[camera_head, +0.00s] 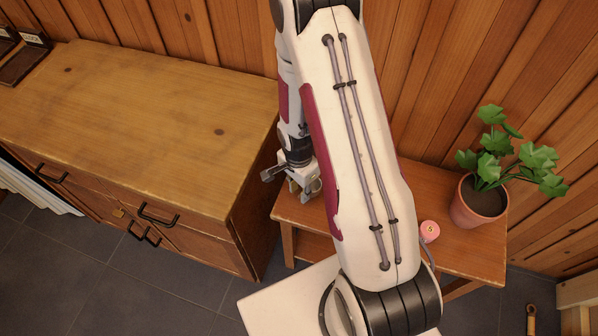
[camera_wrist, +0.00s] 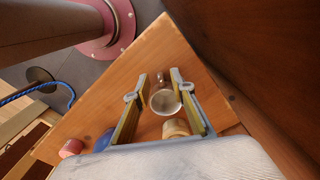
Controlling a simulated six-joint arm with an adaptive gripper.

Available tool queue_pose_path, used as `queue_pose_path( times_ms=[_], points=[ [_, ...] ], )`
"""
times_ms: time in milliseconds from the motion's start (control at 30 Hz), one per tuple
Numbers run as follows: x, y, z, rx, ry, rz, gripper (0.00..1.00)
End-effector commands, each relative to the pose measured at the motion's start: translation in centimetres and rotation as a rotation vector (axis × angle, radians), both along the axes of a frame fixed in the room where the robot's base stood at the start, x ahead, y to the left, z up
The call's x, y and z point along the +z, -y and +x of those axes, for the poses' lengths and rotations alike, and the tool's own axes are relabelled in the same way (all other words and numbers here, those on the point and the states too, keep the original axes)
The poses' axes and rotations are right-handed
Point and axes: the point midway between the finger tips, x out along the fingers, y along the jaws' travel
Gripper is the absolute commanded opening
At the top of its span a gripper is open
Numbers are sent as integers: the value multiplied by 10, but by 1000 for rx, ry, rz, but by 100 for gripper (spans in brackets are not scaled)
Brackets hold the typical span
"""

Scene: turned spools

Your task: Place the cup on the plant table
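The cup (camera_wrist: 166,101) is small, clear or silvery, and stands on the orange wooden table in the wrist view. My gripper (camera_wrist: 161,82) reaches down over it with one finger on each side. The fingers look spread; wood shows beside the cup at the left finger, and the right finger lies very close to its edge. In the head view my gripper (camera_head: 294,184) is over the left end of the plant table (camera_head: 458,252), partly hidden by my arm. The potted plant (camera_head: 480,199) stands at that table's right end.
A pink spool (camera_head: 429,231) stands on the plant table near the pot. In the wrist view a red spool (camera_wrist: 71,147), a blue thing (camera_wrist: 104,141) and a tan spool (camera_wrist: 176,128) show near my gripper. A wooden cabinet (camera_head: 150,120) stands close on the left.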

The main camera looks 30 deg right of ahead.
Motion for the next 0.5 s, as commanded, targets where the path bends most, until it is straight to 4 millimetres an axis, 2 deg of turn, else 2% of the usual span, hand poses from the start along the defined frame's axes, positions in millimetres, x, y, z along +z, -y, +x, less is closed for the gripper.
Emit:
queue_pose_path(
  times_ms=[500],
  points=[
    [49, 0, 1, 1, 3, -2, 24]
  ],
)
